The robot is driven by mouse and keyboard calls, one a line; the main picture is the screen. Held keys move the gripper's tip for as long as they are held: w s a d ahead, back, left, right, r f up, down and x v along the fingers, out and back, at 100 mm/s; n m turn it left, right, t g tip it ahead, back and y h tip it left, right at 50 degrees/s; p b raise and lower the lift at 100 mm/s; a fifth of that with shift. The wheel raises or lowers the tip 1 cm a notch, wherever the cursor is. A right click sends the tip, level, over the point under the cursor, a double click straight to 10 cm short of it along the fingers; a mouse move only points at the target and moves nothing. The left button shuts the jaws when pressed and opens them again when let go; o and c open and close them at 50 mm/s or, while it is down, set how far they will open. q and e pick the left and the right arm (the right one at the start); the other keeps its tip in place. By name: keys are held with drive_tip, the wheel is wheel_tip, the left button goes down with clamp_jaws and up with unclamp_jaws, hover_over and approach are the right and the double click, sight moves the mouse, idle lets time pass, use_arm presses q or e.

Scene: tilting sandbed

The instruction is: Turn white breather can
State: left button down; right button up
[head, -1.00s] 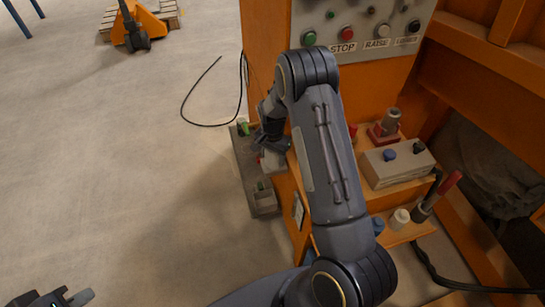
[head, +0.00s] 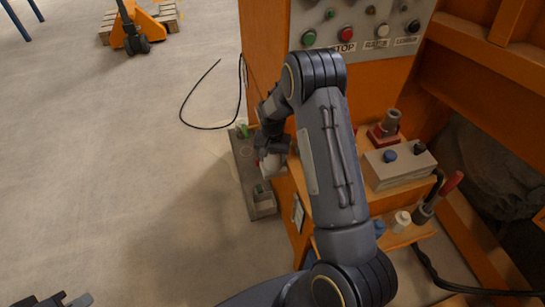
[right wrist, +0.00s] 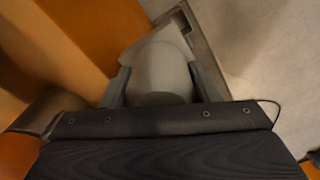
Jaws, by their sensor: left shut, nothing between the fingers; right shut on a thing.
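A pale white can (head: 272,164) is in my right gripper (head: 271,148), at the orange cabinet's left side above a grey tray. In the right wrist view the can (right wrist: 160,72) fills the space between the two fingers of my right gripper (right wrist: 162,85), which is shut on it. The can's far end has a flat, angular pale part. My forearm hides some of the cabinet behind it. My left gripper (head: 66,301) is shut and empty at the bottom left edge, partly cut off.
The grey tray (head: 264,208) holds small green-topped parts. The orange cabinet has a button panel (head: 352,30). Its shelf carries a grey box (head: 399,166), a red-based fitting (head: 384,128) and a small white cap (head: 402,220). A black cable lies on the open floor at left.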

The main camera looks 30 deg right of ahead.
drive_tip(key=o, duration=1)
drive_tip(key=shift+s+d, duration=0.1)
drive_tip(key=shift+d, duration=0.05)
drive_tip(key=shift+r, duration=0.1)
drive_tip(key=shift+r, duration=0.2)
wheel_tip(320, 180, up, 7)
drive_tip(key=p, duration=0.5)
drive_tip(key=shift+r, duration=0.1)
drive_tip(key=shift+w+r, duration=0.2)
drive_tip(key=shift+a, duration=0.2)
